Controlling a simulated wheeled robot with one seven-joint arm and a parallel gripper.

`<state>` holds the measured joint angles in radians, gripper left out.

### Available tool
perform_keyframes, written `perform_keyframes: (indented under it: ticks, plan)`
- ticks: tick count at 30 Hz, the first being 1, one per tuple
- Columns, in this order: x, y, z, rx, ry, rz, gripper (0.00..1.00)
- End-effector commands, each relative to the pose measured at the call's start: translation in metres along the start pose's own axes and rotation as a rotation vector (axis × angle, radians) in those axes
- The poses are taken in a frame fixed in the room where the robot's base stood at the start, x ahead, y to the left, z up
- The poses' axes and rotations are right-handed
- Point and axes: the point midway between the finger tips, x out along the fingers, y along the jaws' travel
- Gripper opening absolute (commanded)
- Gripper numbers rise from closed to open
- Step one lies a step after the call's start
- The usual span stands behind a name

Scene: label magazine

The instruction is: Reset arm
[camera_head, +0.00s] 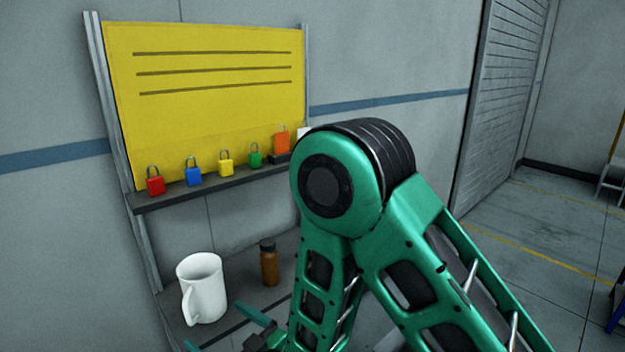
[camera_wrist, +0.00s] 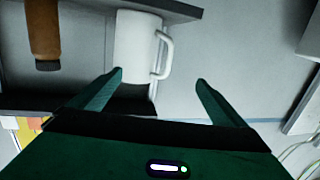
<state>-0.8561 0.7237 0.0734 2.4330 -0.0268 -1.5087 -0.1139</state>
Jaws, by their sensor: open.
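My gripper (camera_wrist: 160,85) shows in the wrist view with its two green fingers spread apart and nothing between them. In the head view only part of my gripper (camera_head: 228,328) shows at the bottom, low and in front of the shelf. My green arm is bent at a large joint and fills the middle and right of the head view. A white mug (camera_head: 203,288) stands upright on the lower shelf, close to my gripper. The mug (camera_wrist: 138,48) also shows in the wrist view, upside down, beyond the fingers and apart from them.
A brown bottle (camera_head: 269,262) stands right of the mug. Above, a narrow ledge (camera_head: 222,186) holds several coloured padlocks, including a red one (camera_head: 156,182), under a yellow board (camera_head: 205,95). Open floor (camera_head: 545,225) lies to the right, by a grey shutter (camera_head: 500,95).

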Motion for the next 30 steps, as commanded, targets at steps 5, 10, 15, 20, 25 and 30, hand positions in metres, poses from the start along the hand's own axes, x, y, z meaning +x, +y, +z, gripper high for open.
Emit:
perform_keyframes:
  ticks: [5, 10, 15, 20, 25, 30]
  plan:
    - [-0.004, 0.046, -0.006, -0.012, -0.072, 0.063, 0.95]
    - [-0.015, 0.1, -0.011, -0.015, -0.169, 0.149, 0.95]
    - [-0.052, 0.181, -0.016, 0.009, -0.323, 0.292, 0.95]
    - [-0.116, 0.26, -0.02, 0.069, -0.496, 0.45, 0.95]
    - [-0.208, 0.321, -0.023, 0.178, -0.672, 0.615, 0.95]
    - [-0.313, 0.352, -0.027, 0.334, -0.834, 0.769, 0.95]
